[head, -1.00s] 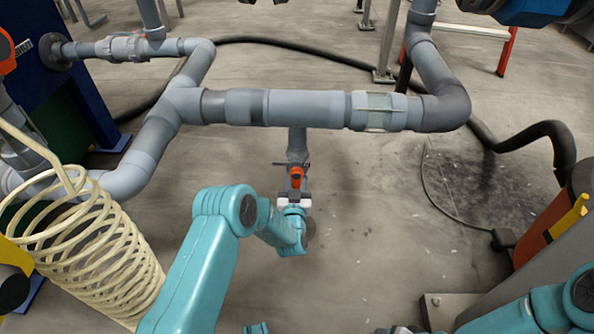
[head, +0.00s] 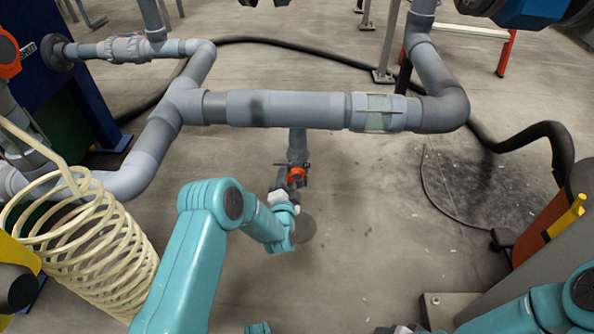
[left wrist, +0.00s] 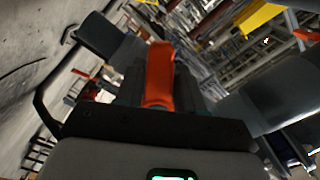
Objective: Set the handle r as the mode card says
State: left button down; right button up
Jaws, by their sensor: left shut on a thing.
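The handle r is the orange-red lever (head: 296,174) on a short vertical grey pipe (head: 297,143) under the long horizontal pipe. It also shows as an orange bar (left wrist: 159,75) between the dark jaws in the left wrist view. My left gripper (head: 288,188) reaches it from below and is shut on it, tilted to the left in the head view. The jaws partly hide the lever, so its exact angle is hard to read. A small part of what looks like my right gripper (head: 400,329) shows at the bottom edge; its jaws cannot be made out. I see no readable mode card.
The horizontal grey pipe (head: 300,109) with a clear sight section (head: 379,112) crosses above the handle. A cream coiled hose (head: 95,245) stands left of my arm. A dark hose (head: 525,135) lies at right. The floor right of the handle is open.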

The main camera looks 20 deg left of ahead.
pick_arm(q)
jog(key=r+m, duration=0.1)
jog(key=a+m, duration=0.1)
jog(key=m, duration=0.1)
jog(key=shift+w+a+r+y, duration=0.1)
jog(key=shift+a+r+y, duration=0.15)
jog(key=shift+r+y, duration=0.15)
jog(key=shift+r+m+p, duration=0.4)
jog(key=shift+m+p, duration=0.1)
jog(key=shift+m, duration=0.5)
jog(key=shift+r+m, duration=0.25)
jog(key=shift+m, duration=0.85)
jog(key=c, duration=0.5)
grip_release()
jog(key=shift+d+f, duration=0.15)
jog(key=p+v, duration=0.2)
jog(key=v, duration=0.5)
jog(key=shift+p, duration=0.35)
